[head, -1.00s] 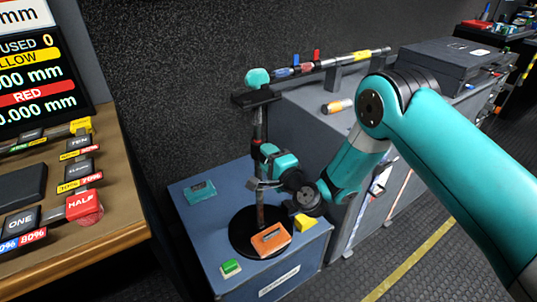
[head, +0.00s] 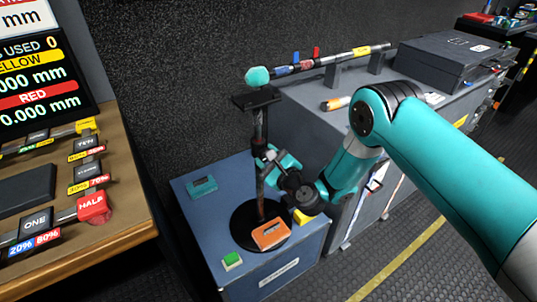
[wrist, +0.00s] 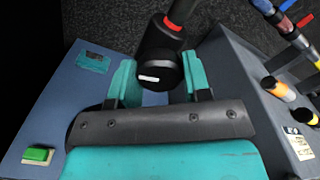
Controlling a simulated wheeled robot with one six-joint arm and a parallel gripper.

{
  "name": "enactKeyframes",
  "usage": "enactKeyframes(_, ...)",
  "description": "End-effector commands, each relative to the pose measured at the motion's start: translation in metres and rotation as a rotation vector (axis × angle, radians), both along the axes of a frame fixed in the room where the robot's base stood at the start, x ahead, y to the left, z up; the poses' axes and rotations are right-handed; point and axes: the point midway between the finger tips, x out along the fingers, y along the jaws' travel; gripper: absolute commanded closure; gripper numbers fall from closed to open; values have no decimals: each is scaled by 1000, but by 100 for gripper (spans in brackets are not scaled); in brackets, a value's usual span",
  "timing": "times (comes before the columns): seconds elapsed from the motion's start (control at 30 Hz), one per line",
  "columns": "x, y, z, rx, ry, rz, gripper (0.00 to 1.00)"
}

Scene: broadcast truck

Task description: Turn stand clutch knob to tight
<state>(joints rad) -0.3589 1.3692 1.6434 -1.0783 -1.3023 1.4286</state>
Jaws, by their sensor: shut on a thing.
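The stand is a dark upright post (head: 260,130) with a flat black plate on top and a round black base (head: 240,238). Its clutch knob (wrist: 158,72) is black and round with a short white mark, nearly level in the wrist view. A red ring (wrist: 173,23) shows on the post above it. My gripper (wrist: 157,66) has one teal finger on each side of the knob and is shut on it. In the head view my gripper (head: 268,156) reaches the post from the right at mid-height, and the knob is hidden there.
A grey bench (head: 310,110) with a racked striped rod stands behind right. A wooden desk (head: 120,220) is at left.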

Motion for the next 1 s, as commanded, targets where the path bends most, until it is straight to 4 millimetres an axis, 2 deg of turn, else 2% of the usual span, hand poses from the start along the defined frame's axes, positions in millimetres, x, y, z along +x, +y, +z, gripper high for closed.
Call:
enactKeyframes(0.3, 1, -2, 0, 79, 52, -5, 80)
enactKeyframes(0.77, 1, -2, -1, 89, 59, -5, 80)
enactKeyframes(0.8, 1, -2, -1, 89, 59, -5, 54)
enactKeyframes(0.9, 1, -1, 0, 89, 59, -4, 31)
enactKeyframes(1.0, 0, 0, 0, 90, 60, -2, 30)
